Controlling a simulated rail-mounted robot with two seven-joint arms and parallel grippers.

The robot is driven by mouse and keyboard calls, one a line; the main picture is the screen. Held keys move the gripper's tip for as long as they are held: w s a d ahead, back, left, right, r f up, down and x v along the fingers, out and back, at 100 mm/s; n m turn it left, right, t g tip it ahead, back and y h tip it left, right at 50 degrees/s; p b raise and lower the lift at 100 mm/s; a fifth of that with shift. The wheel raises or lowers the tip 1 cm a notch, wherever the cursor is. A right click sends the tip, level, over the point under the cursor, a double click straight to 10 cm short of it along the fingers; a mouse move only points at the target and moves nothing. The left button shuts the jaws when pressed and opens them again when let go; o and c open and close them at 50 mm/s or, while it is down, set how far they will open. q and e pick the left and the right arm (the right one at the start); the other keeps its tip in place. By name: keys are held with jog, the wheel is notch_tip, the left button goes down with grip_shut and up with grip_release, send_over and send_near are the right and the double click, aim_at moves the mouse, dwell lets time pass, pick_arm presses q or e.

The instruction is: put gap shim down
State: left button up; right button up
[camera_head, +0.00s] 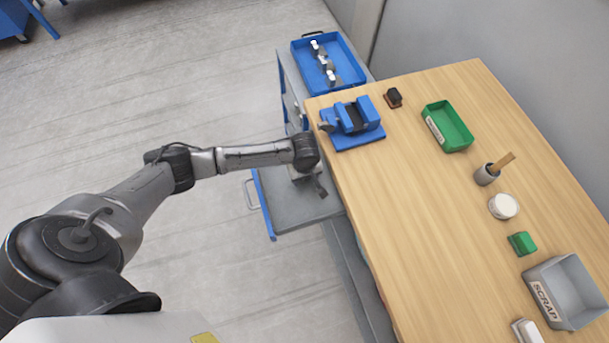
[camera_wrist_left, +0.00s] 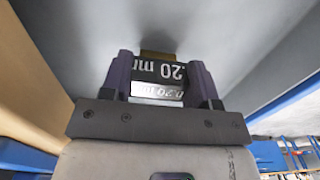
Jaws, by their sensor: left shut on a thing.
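The gap shim (camera_wrist_left: 158,72) is a dark block marked "0.20 mm" with a brassy tip, seen in the left wrist view. My left gripper (camera_wrist_left: 160,82) is shut on it, with a purple finger on each side. In the head view my left gripper (camera_head: 319,186) hangs over the open grey drawer (camera_head: 290,212), left of the bench's edge. The shim cannot be made out clearly there. In the wrist view a grey surface lies beyond the shim; I cannot tell whether they touch. My right gripper is not in view.
The wooden bench (camera_head: 420,200) carries a blue vise (camera_head: 352,122), a green bin (camera_head: 447,127), a grey cup (camera_head: 486,175), a white round tub (camera_head: 503,206) and a grey SCRAP bin (camera_head: 568,290). A blue tray (camera_head: 345,68) with several parts stands behind the drawer.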

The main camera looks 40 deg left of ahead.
pick_arm(q)
jog(key=o, duration=0.5)
jog(key=shift+f, duration=0.15)
jog(key=o, duration=0.4)
jog(key=shift+o, duration=0.2)
notch_tip(320, 180, up, 12)
jog(key=p, duration=0.2)
jog(key=s+d+f+m+t+h, duration=0.2)
jog(key=s+d+f+m, duration=0.1)
jog(key=s+d+m, duration=0.75)
jog(key=s+a+r+m+t+y, duration=0.1)
jog(key=s+a+r+m, duration=0.1)
jog(key=s, duration=1.1)
jog(key=shift+s+a+r+m+t+y, duration=0.2)
jog(key=shift+a+m+t+y, duration=0.15)
jog(key=shift+a+m, duration=0.7)
